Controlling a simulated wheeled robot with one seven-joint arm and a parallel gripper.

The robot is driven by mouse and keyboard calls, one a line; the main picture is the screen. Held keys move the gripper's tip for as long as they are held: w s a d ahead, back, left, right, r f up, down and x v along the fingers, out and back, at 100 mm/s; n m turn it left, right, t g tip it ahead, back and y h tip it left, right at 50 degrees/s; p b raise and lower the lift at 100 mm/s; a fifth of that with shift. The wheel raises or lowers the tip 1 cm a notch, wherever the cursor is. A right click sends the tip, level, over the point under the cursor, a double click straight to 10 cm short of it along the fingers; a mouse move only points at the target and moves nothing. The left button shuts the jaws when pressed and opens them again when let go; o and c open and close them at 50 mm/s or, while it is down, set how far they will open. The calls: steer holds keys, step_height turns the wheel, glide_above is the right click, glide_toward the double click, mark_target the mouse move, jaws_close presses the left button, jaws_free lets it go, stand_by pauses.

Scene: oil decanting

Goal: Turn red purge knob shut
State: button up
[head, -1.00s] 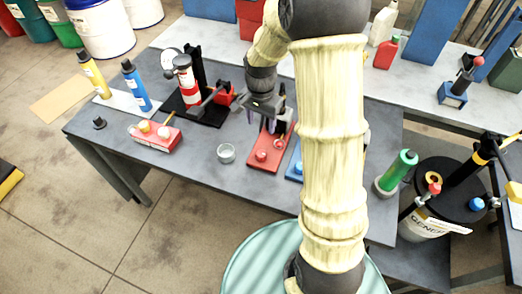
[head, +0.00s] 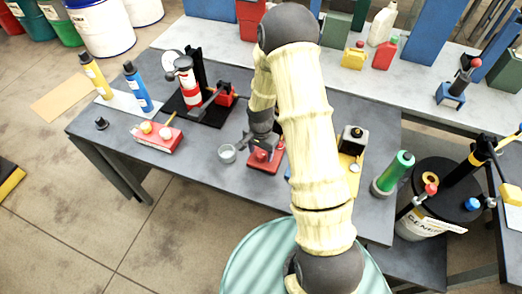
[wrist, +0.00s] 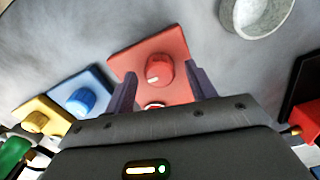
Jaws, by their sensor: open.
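The red knob (wrist: 159,70) with a pale mark on its face sits on a red plate (wrist: 140,52) in the wrist view. In the head view the red plate (head: 266,168) lies near the table's front edge, with its upper part hidden by my arm. My gripper (wrist: 164,90) is open and empty, its two dark fingers on either side of the knob's near side in the picture. I cannot tell whether they touch it. In the head view my gripper (head: 259,146) is just above the red plate.
A blue knob (wrist: 82,100) and a yellow knob (wrist: 36,122) stand on plates left of the red one. A small grey cup (head: 227,154) stands close to the red plate. A red-and-white cylinder (head: 187,85) on a black base is farther left.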

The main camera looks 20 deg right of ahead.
steer(key=shift+f, duration=0.2)
steer(key=shift+c, duration=0.3)
steer(key=c, duration=0.9)
steer(key=shift+c, duration=0.2)
